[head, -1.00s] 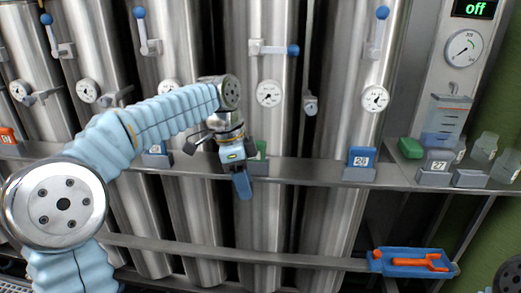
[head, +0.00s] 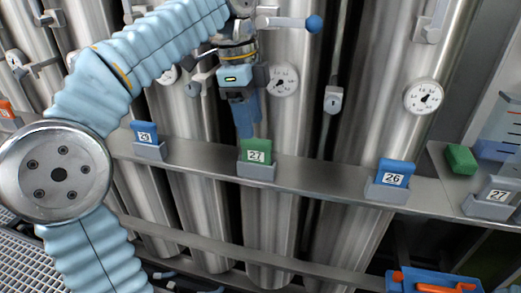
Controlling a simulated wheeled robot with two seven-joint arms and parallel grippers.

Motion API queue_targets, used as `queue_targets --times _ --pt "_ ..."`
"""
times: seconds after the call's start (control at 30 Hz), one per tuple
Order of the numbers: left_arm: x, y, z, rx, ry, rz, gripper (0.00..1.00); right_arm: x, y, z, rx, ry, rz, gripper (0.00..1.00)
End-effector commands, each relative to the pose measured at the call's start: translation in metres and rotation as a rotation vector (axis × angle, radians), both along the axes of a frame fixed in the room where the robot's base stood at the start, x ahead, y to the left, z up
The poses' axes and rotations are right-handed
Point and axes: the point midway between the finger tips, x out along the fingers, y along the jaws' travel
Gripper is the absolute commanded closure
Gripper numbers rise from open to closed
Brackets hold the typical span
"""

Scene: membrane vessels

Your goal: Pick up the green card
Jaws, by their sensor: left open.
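The green card (head: 255,151), labelled 27, stands upright in a grey holder (head: 256,171) on the metal ledge. My left gripper (head: 244,128) hangs from above with its blue fingers pointing down. The fingertips appear just above the card's upper left edge. The gripper is open and holds nothing. One finger largely hides the other, and I cannot tell the gap in depth to the card. My right gripper is not in view.
A blue card (head: 145,132) stands to the left on the ledge (head: 315,172), and a blue card (head: 396,172) labelled 26 to the right. A green block (head: 461,159) lies at far right.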

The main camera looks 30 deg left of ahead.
Motion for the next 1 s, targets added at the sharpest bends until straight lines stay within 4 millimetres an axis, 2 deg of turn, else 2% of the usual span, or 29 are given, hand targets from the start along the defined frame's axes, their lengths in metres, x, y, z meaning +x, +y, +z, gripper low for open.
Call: queue_targets --times 0.37,0.67,1.0 --pt "0.0 -0.013 -0.055 0.0 0.002 0.001 0.49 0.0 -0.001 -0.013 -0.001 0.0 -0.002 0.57" --pt "0.001 -0.014 -0.06 -0.001 0.0 0.001 0.49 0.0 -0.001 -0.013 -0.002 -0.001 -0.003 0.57" --pt "0.001 -0.014 -0.06 -0.001 0.0 0.001 1.0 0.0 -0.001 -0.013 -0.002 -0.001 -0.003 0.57"
